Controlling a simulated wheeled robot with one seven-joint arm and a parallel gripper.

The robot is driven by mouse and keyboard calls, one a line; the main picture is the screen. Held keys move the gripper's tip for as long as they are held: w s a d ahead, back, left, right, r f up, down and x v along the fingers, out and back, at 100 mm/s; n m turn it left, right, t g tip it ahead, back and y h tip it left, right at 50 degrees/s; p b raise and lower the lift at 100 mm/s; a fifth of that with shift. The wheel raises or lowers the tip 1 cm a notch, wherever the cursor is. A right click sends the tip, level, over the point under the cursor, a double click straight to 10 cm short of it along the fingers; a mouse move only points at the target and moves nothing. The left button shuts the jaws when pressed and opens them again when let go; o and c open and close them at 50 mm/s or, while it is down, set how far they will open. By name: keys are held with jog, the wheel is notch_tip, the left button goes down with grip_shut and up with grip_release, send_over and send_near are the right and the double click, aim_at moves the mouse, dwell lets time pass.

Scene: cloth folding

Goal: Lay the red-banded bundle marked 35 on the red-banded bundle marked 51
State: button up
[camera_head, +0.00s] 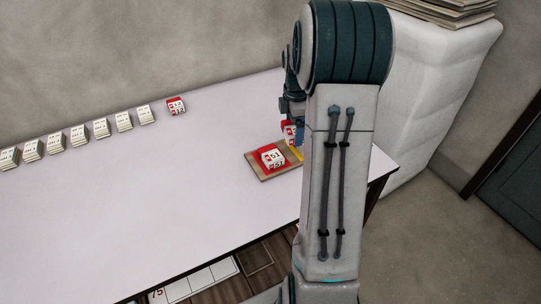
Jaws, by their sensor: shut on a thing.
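The red-banded bundle marked 51 (272,158) lies on a small wooden board (256,168) near the right end of the table. My gripper (293,119) is just behind and to the right of it, partly hidden by my arm. It is shut on another red-banded bundle (289,132), presumably the one marked 35; its number is mostly hidden. The held bundle appears behind and above bundle 51; I cannot tell the gap between them.
A third red-banded bundle (176,107) lies at the table's back. Several white bundles (101,128) form a row to its left. A yellow strip (296,153) shows on the board beside my arm. The white table's (150,200) middle is clear.

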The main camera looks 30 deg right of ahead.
jog(key=s+d+r+n, duration=0.2)
jog(key=d+n, duration=0.1)
jog(key=d, duration=0.1)
send_over(271, 153)
notch_tip(271, 153, down, 7)
jog(key=shift+w+a+f+b, duration=0.1)
jog(key=shift+f+b, duration=0.1)
jog(key=shift+b, duration=0.1)
jog(key=shift+f, duration=2.15)
jog(key=o, duration=0.9)
notch_tip(271, 153, up, 12)
jog(key=s+a+r+m+t, duration=0.1)
jog(key=s+a+r+m, duration=0.5)
jog(key=s+a+m, duration=0.55)
jog(key=s, duration=0.3)
jog(key=s+a+f+m, duration=0.1)
jog(key=s+a+m, duration=0.1)
jog(key=s, duration=0.3)
jog(key=s+a+f+m+t, duration=0.1)
jog(key=s+a+m, duration=0.1)
jog(key=s+m, duration=0.2)
jog(key=shift+s+a+f+m+p, duration=0.1)
jog(key=shift+s+a+m+p, duration=0.1)
jog(key=shift+s, duration=0.3)
jog(key=shift+s+a+f+m+p, duration=0.1)
jog(key=shift+s+p, duration=0.05)
jog(key=shift+s, duration=0.3)
